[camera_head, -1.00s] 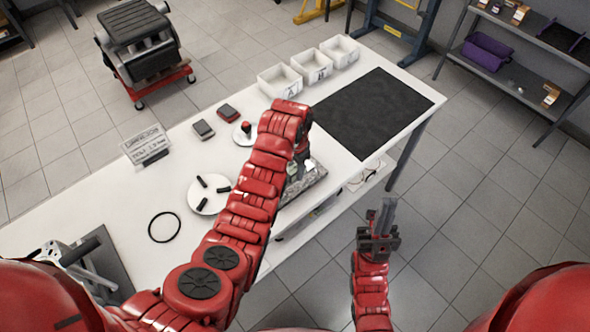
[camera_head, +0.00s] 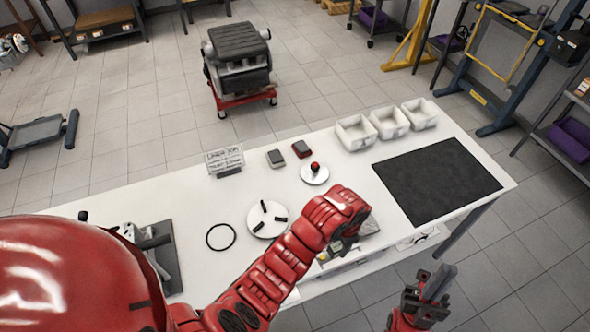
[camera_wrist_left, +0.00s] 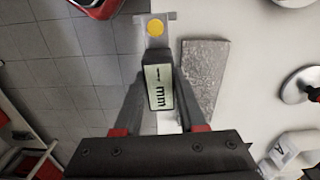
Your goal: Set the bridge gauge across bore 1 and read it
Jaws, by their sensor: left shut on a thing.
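My left gripper (camera_head: 343,249) is beside the near long edge of the white table, partly hidden by its own red wrist. In the left wrist view it is shut on the bridge gauge (camera_wrist_left: 160,88), which has a pale "1 mm" face, a grey T-shaped end and a yellow disc. The gauge hangs over the table edge, with floor below on the left. My right gripper (camera_head: 437,284) is over the floor at the lower right and looks empty; its jaw gap is unclear. An engine-like block (camera_head: 238,62) with a black top stands on a red wheeled stand. No bore is clearly visible.
A grey slab (camera_wrist_left: 205,75) lies on the table beside the gauge. The table also bears a white disc (camera_head: 267,220) with black pieces, a black ring (camera_head: 221,237), a red-knobbed disc (camera_head: 314,173), white bins (camera_head: 356,132) and a black mat (camera_head: 410,190).

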